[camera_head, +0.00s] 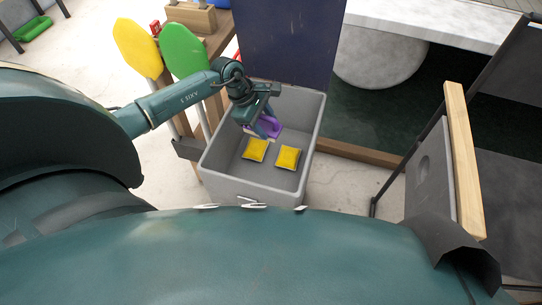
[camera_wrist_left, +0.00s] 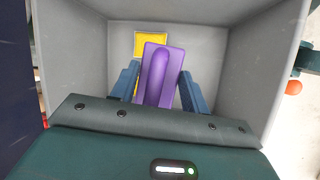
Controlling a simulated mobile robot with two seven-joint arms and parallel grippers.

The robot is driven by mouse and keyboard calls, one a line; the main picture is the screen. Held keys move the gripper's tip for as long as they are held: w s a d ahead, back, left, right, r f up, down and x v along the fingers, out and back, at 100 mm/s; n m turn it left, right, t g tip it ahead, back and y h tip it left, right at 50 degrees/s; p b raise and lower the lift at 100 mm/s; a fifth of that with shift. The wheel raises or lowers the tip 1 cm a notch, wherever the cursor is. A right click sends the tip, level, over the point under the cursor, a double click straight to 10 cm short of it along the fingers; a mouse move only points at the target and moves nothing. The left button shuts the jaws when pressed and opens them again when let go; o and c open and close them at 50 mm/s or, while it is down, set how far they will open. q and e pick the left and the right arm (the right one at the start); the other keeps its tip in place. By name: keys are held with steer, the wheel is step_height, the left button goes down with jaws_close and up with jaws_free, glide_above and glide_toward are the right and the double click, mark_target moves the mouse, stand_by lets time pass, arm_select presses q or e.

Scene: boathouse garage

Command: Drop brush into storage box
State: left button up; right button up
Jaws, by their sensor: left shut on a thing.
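My left gripper (camera_head: 262,127) reaches over the grey storage box (camera_head: 239,188), its fingers inside the opening. It is shut on the purple brush (camera_head: 271,125). In the left wrist view the brush (camera_wrist_left: 160,75) stands between the two blue fingers of the gripper (camera_wrist_left: 158,88), with the box's inner walls around it. The brush is above the box floor; the exact gap cannot be told. Two yellow pads (camera_head: 288,158) lie on the box floor, and one of them (camera_wrist_left: 150,42) shows behind the brush in the wrist view. My right gripper is out of sight.
The box's dark blue lid (camera_head: 290,40) stands open at the back. Yellow (camera_head: 138,47) and green (camera_head: 184,50) paddles stand left of the box, before a wooden bench (camera_head: 219,37). A chair with a wooden armrest (camera_head: 463,160) stands at the right.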

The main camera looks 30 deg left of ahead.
arm_select(q)
steer(key=o, duration=1)
steer(key=shift+f, duration=0.1)
steer(key=shift+o, duration=0.2)
steer(key=v, duration=1.3)
